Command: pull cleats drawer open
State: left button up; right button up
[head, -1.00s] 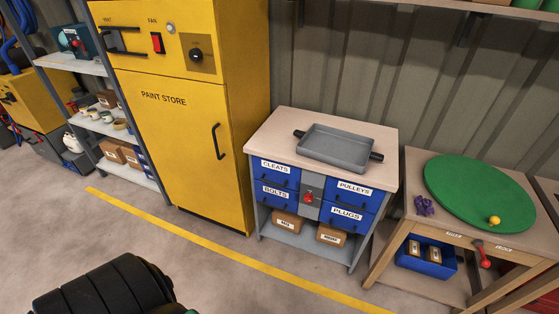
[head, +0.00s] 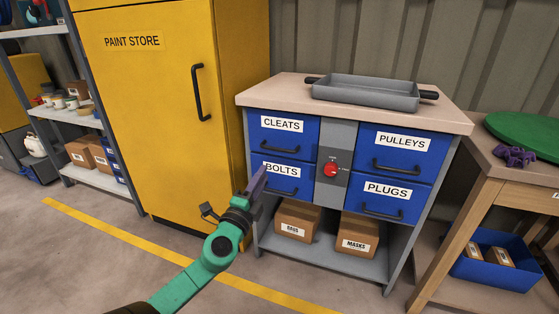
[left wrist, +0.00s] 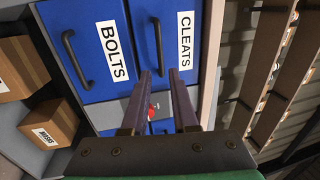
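The CLEATS drawer (head: 283,135) is the blue upper-left drawer of the cabinet and looks shut, flush with its front. Its dark bar handle is in the lower part of its face. In the left wrist view the CLEATS drawer (left wrist: 176,15) appears turned sideways, its handle (left wrist: 158,45) upright in the picture. My left gripper (head: 260,176) is in front of the cabinet's left side, overlapping the BOLTS drawer (head: 288,181). In the wrist view its two fingers (left wrist: 159,74) are apart, with the lower end of the CLEATS handle showing between the tips. No contact is visible. My right gripper is out of view.
A grey tray (head: 365,92) lies on the cabinet top. A red knob (head: 330,169) sits on the grey centre panel, right of the BOLTS drawer. Boxes (head: 297,220) stand on the lower shelf. A yellow paint cabinet (head: 160,120) is close on the left. The floor in front is clear.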

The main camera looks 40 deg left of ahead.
aim_at(277, 150)
pick_arm(q)
jog(key=x, duration=1.2)
jog(key=shift+w+a, duration=0.15)
jog(key=shift+w, duration=0.1)
grip_shut()
dwell(0.6)
